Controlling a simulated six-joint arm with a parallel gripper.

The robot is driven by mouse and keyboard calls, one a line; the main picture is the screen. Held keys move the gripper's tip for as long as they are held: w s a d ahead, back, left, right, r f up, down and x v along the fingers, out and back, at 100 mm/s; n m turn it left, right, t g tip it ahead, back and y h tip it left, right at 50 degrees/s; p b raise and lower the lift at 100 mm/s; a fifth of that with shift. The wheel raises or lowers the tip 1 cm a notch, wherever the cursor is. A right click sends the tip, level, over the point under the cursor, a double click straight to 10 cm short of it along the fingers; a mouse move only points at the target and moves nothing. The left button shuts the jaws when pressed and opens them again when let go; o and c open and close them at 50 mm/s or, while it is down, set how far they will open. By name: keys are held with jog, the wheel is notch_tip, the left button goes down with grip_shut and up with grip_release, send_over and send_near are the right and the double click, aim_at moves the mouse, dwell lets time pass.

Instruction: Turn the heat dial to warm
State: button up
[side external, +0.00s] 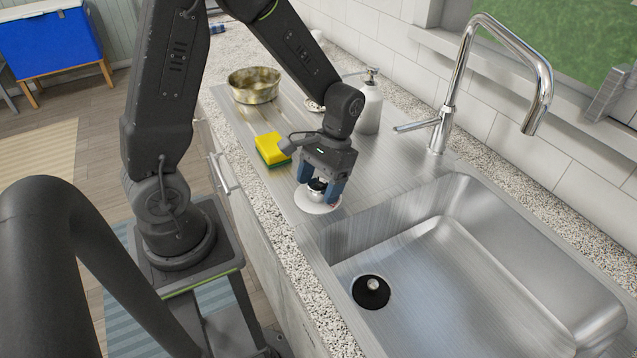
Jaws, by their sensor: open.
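The heat dial (317,195) is a small silvery knob with a black top, on a round white base (318,208) on the steel drainboard beside the sink. My gripper (319,190) points down over it, with its blue-grey fingers on either side of the knob. The fingers are open and their tips are about level with the knob. I cannot tell whether they touch it. The dial's markings and its present setting are too small to read.
A yellow and green sponge (271,149) lies just left of my gripper. A stained metal bowl (254,85) stands farther back. A soap dispenser (369,105) and a tall faucet (446,100) stand behind. The empty sink basin (480,260) opens to the right.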

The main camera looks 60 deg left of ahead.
jog(key=shift+f, duration=0.15)
jog(key=shift+c, duration=0.3)
jog(key=c, duration=0.9)
jog(key=shift+o, duration=0.2)
jog(key=shift+m, duration=0.3)
jog(key=m+y, duration=0.2)
jog(key=m, duration=0.3)
jog(key=shift+d+m, duration=0.1)
jog(key=shift+m, duration=0.2)
jog(key=m+y, duration=0.2)
jog(key=m, duration=0.3)
jog(key=shift+t, duration=0.4)
jog(key=shift+m, duration=0.4)
jog(key=o, duration=0.9)
